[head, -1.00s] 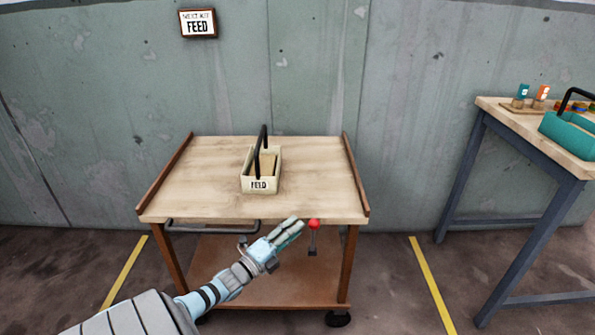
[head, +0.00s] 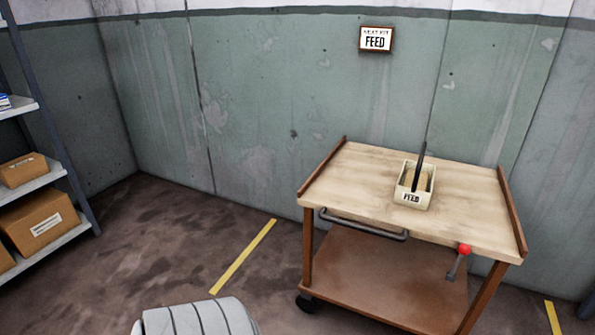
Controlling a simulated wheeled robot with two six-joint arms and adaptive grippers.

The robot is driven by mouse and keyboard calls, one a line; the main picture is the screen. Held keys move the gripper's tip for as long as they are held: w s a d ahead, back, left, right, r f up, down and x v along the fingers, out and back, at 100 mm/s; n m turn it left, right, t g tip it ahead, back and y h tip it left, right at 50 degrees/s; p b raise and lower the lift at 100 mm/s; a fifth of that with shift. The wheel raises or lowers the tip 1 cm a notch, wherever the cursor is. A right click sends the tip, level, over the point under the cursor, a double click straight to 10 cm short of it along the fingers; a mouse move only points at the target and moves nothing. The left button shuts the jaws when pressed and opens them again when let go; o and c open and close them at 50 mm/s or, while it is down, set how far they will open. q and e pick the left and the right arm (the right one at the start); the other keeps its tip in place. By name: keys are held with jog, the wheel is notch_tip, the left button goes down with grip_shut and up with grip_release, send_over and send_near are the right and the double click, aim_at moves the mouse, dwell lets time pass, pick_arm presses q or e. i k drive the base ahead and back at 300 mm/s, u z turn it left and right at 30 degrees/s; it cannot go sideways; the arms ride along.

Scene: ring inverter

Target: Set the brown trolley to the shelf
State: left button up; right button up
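The brown trolley (head: 385,273) stands against the green wall at the right of the head view. It has a pale wooden top, a lower shelf, a grey handle bar (head: 363,224) and a red-knobbed lever (head: 464,250) on its front edge. A cream box labelled FEED (head: 414,195) with a dark upright handle sits on its top. The shelf (head: 70,187) is a grey metal rack at the far left, partly cut off by the picture edge. Neither gripper shows; only a grey part of my arm shows at the bottom.
Cardboard boxes lie on the rack, one (head: 38,222) low down and a smaller one (head: 23,169) above it. A yellow floor line (head: 243,257) lies left of the trolley. The floor between rack and trolley is clear. A FEED sign (head: 376,40) hangs on the wall.

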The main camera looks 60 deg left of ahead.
aim_at(393, 278)
jog(key=u, duration=0.25)
jog(key=k, duration=0.7)
jog(key=u, duration=0.95)
jog(key=i, duration=0.95)
jog(key=u, duration=1.15)
jog(key=i, duration=0.2)
jog(key=u, duration=0.1)
